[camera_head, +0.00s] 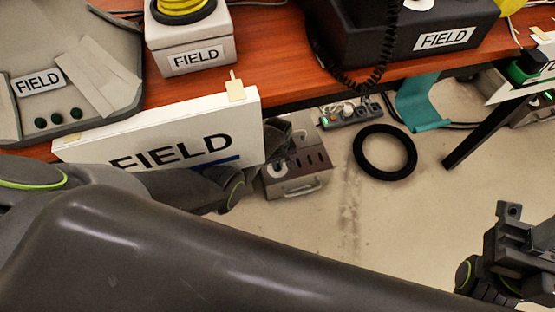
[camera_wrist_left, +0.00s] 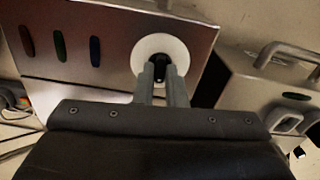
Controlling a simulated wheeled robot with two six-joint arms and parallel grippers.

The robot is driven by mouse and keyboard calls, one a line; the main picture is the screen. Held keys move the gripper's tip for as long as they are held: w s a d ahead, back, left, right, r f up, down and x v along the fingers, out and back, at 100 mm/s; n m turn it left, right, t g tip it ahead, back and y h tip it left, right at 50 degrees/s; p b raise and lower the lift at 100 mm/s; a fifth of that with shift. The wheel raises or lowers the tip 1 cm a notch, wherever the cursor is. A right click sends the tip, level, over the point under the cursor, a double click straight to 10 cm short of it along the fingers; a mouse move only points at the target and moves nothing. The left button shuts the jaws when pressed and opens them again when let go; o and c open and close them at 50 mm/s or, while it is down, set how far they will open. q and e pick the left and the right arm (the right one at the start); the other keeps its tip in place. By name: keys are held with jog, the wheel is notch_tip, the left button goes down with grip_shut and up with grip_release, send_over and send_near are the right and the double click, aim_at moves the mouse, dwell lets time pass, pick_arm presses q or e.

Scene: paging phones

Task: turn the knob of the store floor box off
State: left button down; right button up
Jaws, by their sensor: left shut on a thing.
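A metal box (camera_head: 298,184) with a handle and a row of dark slots stands on the floor, below the table edge. Its store label is not readable in either view. In the left wrist view, the box face (camera_wrist_left: 105,25) carries a white disc with a black knob (camera_wrist_left: 157,64) and several coloured slots. My left gripper (camera_wrist_left: 160,78) is shut on the knob, its fingers straight in front of the disc. In the head view, my left gripper (camera_head: 280,140) partly covers the box. My right gripper (camera_head: 512,235) is at the lower right, away from the box; its jaw gap is unclear.
A second metal case (camera_wrist_left: 268,95) stands right of the box in the wrist view. A white FIELD sign (camera_head: 190,135) hangs at the table edge (camera_head: 275,50), close to my left arm. A power strip (camera_head: 350,112) and a black ring (camera_head: 385,152) lie on the floor.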

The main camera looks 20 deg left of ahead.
pick_arm(q)
jog(key=n, duration=0.3)
jog(key=shift+n+p, duration=0.35)
jog(key=shift+n, duration=1.95)
jog(key=c, duration=1.5)
grip_release()
